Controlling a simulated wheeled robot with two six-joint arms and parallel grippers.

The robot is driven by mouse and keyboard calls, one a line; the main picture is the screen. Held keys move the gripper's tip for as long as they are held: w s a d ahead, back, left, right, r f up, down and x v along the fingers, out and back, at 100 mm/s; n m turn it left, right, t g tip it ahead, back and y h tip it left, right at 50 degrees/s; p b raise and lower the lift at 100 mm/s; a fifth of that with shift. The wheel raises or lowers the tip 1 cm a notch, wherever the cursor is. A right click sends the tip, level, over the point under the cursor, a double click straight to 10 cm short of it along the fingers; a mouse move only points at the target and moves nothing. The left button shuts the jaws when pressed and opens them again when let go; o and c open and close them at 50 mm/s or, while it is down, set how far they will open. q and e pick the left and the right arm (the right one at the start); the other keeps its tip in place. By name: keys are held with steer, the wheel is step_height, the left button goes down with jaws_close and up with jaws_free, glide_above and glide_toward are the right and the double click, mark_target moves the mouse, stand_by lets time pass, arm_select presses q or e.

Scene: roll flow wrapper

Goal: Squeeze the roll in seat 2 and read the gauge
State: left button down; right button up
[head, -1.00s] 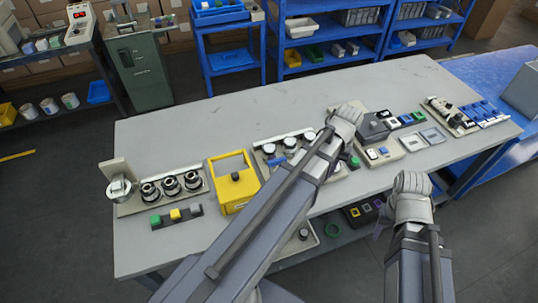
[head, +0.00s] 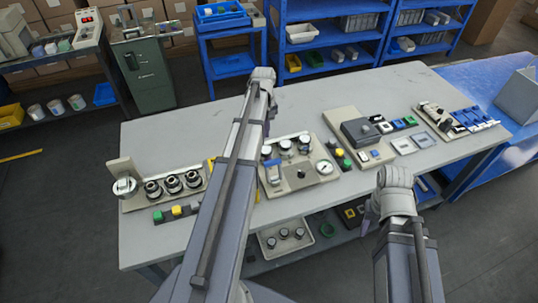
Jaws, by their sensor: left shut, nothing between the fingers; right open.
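A beige panel (head: 299,185) at the table's middle carries a row of silver-topped round parts (head: 286,145), a blue part at its left and a round white gauge (head: 324,167) at its right. The gauge's reading is too small to tell. Another plate at the left bears three dark ring-shaped parts (head: 173,184). No seat numbers are legible, so I cannot tell which is seat 2. My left gripper (head: 262,76) is shut and empty over the back edge, fingertips mostly hidden. My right gripper (head: 384,199) is open and empty over the front edge, right of the gauge panel.
A yellow box (head: 211,163) is mostly hidden behind my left arm. Green, yellow and dark buttons (head: 177,211) lie at the front left. A dark grey block (head: 360,131) and small coloured pieces stand at the right. The back of the table (head: 190,130) is clear.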

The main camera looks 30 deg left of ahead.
arm_select(q)
steer(key=shift+f, duration=0.1)
steer(key=f+b, duration=0.6)
steer(key=b, duration=0.1)
steer(key=f+b, duration=0.3)
steer(key=f, duration=0.1)
steer(key=shift+s+d+f, duration=0.1)
steer(key=shift+s+d, duration=0.05)
steer(key=shift+d, duration=0.1)
steer(key=s+d+r, duration=0.1)
steer(key=s+d+r+p, duration=0.1)
steer(key=shift+s+d+p, duration=0.2)
steer(key=shift+d+p, duration=0.1)
steer(key=shift+d, duration=0.1)
steer(key=shift+s+d, duration=0.15)
